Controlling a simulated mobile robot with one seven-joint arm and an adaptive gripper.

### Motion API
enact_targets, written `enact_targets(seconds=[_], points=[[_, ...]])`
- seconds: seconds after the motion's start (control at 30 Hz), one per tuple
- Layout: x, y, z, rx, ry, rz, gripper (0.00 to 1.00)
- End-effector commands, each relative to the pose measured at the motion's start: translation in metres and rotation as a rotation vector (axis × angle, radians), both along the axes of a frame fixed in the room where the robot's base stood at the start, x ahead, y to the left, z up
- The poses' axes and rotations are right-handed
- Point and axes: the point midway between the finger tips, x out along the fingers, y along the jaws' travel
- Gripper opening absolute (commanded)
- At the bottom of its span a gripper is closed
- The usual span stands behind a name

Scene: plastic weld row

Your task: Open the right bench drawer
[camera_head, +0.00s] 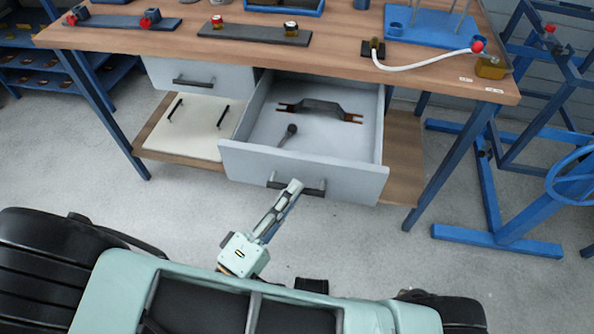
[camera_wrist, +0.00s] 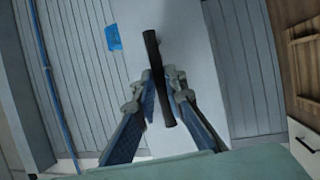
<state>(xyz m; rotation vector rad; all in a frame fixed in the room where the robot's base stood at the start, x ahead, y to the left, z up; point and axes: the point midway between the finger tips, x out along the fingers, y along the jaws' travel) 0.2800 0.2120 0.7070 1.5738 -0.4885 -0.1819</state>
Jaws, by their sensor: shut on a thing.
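The right bench drawer (camera_head: 300,172) is a grey drawer under the wooden bench, and it stands pulled well out. Its dark bar handle (camera_head: 313,191) is on the front face. My gripper (camera_head: 291,187) is at the left part of this handle. In the wrist view the two fingers (camera_wrist: 160,85) are closed around the dark handle bar (camera_wrist: 153,60). Inside the drawer lie a dark bracket-like part (camera_head: 322,108) with brown ends and a small dark knobbed tool (camera_head: 290,131). My fingertips hide part of the handle in the head view.
The left drawer (camera_head: 200,76) is shut. A lower shelf (camera_head: 405,150) holds a cream board (camera_head: 190,125) with two dark handles. The bench top (camera_head: 330,50) carries fixtures and a white cable (camera_head: 425,64). Blue bench legs (camera_head: 455,160) and a blue frame (camera_head: 500,235) stand at right.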

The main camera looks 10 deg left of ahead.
Motion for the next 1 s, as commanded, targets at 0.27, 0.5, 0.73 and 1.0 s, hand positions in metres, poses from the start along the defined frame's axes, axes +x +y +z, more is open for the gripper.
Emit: enact_targets(seconds=[0.27,0.5,0.73,1.0], points=[[-0.02,0.001,0.0,0.001,0.0,0.0,0.0],[-0.021,0.001,0.0,0.001,0.0,0.0,0.0],[-0.021,0.001,0.0,0.001,0.0,0.0,0.19],[-0.021,0.001,0.0,0.001,0.0,0.0,0.29]])
